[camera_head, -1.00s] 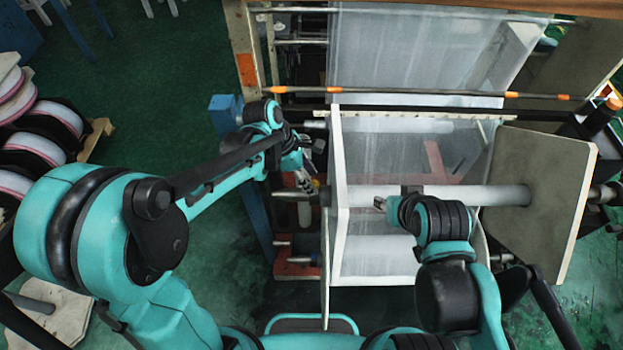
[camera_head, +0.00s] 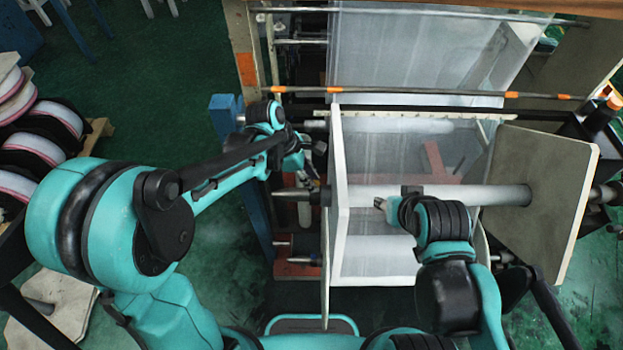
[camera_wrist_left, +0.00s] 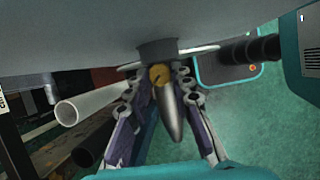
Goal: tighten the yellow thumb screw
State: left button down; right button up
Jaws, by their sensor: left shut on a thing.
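The yellow thumb screw (camera_wrist_left: 159,75) shows in the left wrist view, on a dark collar (camera_wrist_left: 168,50) around the shaft end under the pale flange. The grey pointed tip (camera_wrist_left: 171,115) of the shaft reaches towards the camera. My left gripper (camera_wrist_left: 158,78) has its fingertips on both sides of the screw and is shut on it. In the head view my left gripper (camera_head: 306,168) is beside the left flange (camera_head: 337,180), and the screw is hidden there. My right gripper (camera_head: 381,204) is just below the white roll shaft (camera_head: 460,195); its finger gap is too small to read.
A brown end plate (camera_head: 540,200) stands on the right of the shaft. A thin rod with orange marks (camera_head: 430,92) crosses above. Rolls (camera_head: 50,130) are stacked at far left. Green floor is open between.

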pick_arm(q)
jog(key=m, duration=0.2)
jog(key=m+g+b, duration=0.2)
jog(key=m, duration=0.1)
jog(key=shift+w+d+f+m, duration=0.1)
jog(key=shift+w+m, duration=0.15)
jog(key=shift+m, duration=0.05)
jog(key=m+g+y+b, duration=0.1)
jog(key=m, duration=0.2)
jog(key=m+g+y+b, duration=0.1)
jog(key=m, duration=0.2)
jog(key=shift+w+d, duration=0.15)
dwell(0.4)
jog(key=c, duration=1.3)
grip_release()
jog(key=v, duration=1.2)
